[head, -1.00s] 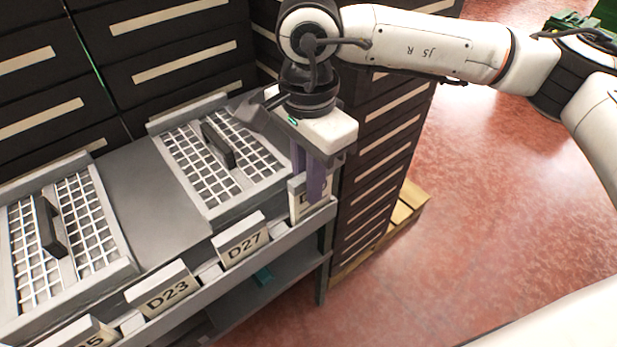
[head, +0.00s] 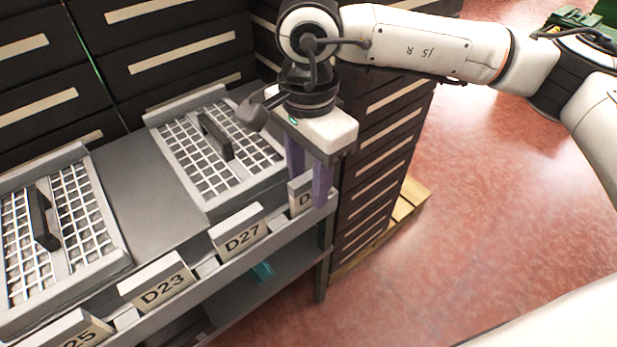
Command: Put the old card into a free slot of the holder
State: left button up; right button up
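The holder (head: 285,247) is a grey rail along the shelf's front edge. White cards stand in it: one ending in "25" (head: 72,333), D23 (head: 157,284), D27 (head: 238,231), and one at the right end (head: 301,193) showing only a "D". My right gripper (head: 309,190) points down at that right-end card, its two purple fingers apart, one behind the card and one at its right front. The front finger hides the rest of the label. I cannot tell which card is the old one. My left gripper is not in view.
Two trays with white grids and dark handles, left (head: 93,222) and right (head: 190,172), lie on the grey shelf top. Dark drawers (head: 165,45) stand behind. A wooden pallet (head: 408,212) lies at right, with open red floor (head: 480,210) beyond.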

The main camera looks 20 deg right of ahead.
jog(key=shift+r, duration=0.1)
notch_tip(320, 180, up, 10)
jog(key=shift+r, duration=0.1)
dwell(0.3)
jog(key=shift+r, duration=0.1)
notch_tip(320, 180, up, 7)
jog(key=p, duration=0.4)
jog(key=shift+p, duration=0.4)
jog(key=shift+f, duration=0.2)
